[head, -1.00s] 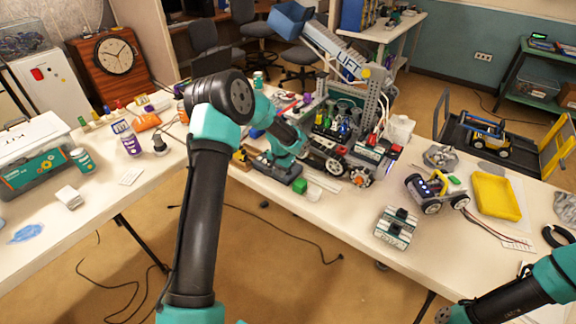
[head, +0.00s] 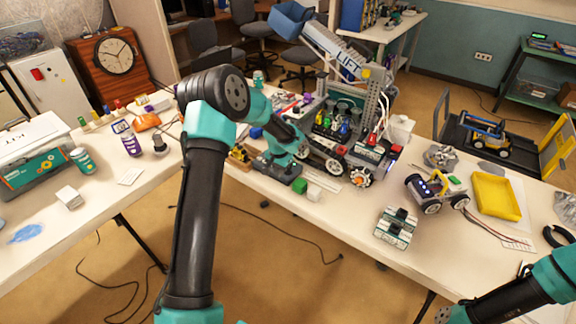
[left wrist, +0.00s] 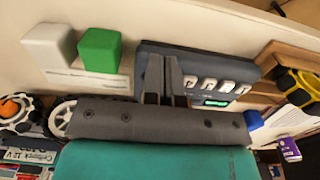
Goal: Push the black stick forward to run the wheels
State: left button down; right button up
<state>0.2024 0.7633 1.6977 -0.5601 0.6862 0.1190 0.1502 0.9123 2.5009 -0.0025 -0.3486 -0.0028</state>
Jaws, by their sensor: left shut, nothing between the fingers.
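A dark control panel (left wrist: 210,62) with white switches and a small green display lies on the table; it also shows in the head view (head: 277,172). My left gripper (left wrist: 164,66) is shut and empty, its fingertips over this panel, left of the switches. I cannot tell whether they touch it. No black stick shows clearly on the panel; my fingers and wrist hide part of it. The large lift robot (head: 345,130) stands behind, with a spoked wheel (head: 334,167) near the table edge. My right arm enters at the lower right; its gripper is out of view.
A green block (head: 299,187) and a white block (left wrist: 48,47) are near the panel. An open floor gap separates the left table.

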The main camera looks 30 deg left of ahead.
pick_arm(q)
jog(key=shift+r, duration=2.9)
jog(key=s+d+f+n+h, duration=0.2)
jog(key=s+d+f+h, duration=0.2)
jog(key=s+d+f, duration=1.3)
jog(key=s+d+f+n, duration=0.1)
jog(key=s+f, duration=0.1)
jog(key=s, duration=0.9)
jog(key=shift+s+d+f+t, duration=0.35)
jog(key=shift+s+f+t, duration=0.05)
